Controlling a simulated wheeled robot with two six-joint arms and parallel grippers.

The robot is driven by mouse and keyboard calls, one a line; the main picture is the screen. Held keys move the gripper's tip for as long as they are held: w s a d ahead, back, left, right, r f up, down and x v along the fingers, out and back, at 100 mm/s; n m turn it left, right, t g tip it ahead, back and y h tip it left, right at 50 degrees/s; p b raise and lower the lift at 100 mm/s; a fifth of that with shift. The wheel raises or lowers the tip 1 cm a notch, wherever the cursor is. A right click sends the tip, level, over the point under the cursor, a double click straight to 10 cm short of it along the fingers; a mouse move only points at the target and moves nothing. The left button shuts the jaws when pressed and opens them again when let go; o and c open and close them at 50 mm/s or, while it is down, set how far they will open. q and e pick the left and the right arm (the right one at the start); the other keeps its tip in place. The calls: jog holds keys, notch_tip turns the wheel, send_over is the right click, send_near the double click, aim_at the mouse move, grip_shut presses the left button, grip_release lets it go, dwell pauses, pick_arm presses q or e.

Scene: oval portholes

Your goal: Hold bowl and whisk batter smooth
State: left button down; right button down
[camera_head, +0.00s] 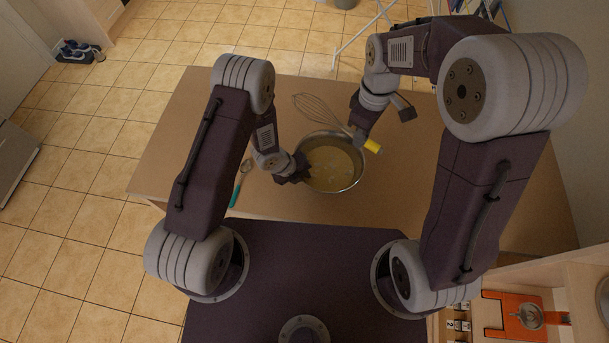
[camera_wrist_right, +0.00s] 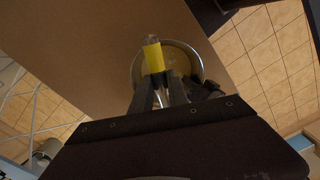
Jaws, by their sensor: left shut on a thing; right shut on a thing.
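A metal bowl (camera_head: 334,191) stands on the brown table and holds pale yellow batter (camera_head: 332,168). My left gripper (camera_head: 296,170) is shut on the bowl's left rim; its fingertips are hard to make out. My right gripper (camera_head: 358,134) is shut on the whisk (camera_head: 318,109), near its yellow handle, above the bowl's upper right rim. The whisk is tilted, with its wire loops to the upper left, appearing beyond the bowl's far rim and outside the batter. The right wrist view shows the yellow handle (camera_wrist_right: 153,56) between the fingers, with the bowl (camera_wrist_right: 200,66) behind it.
A teal-handled utensil (camera_head: 236,190) lies on the table (camera_head: 185,140) left of the bowl. The table's left part is otherwise clear. A white rack (camera_head: 352,40) stands beyond the far edge. Shelves with an orange item (camera_head: 500,312) are at the lower right.

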aim_at(373, 146)
dwell(0.8)
jog(key=shift+s+d+r+n+g+h, duration=0.2)
jog(key=shift+s+d+r+g+h, duration=0.2)
jog(key=shift+s+d+h, duration=0.15)
jog(key=shift+s+d+r+n+g+h, duration=0.2)
jog(key=shift+s+d+r+g+h, duration=0.15)
jog(key=shift+s+d+h, duration=0.2)
jog(key=w+d+r+n+g+h, duration=0.2)
jog(key=w+d+r+n+h, duration=0.15)
jog(key=d+r, duration=0.3)
jog(key=d+f+h, duration=0.4)
jog(key=d+f, duration=0.2)
jog(key=f, duration=0.1)
jog(key=w+a+f, duration=0.1)
jog(key=a+f, duration=0.7)
jog(key=f, duration=0.2)
jog(key=shift+w+a+f, duration=0.15)
jog(key=shift+f, duration=0.15)
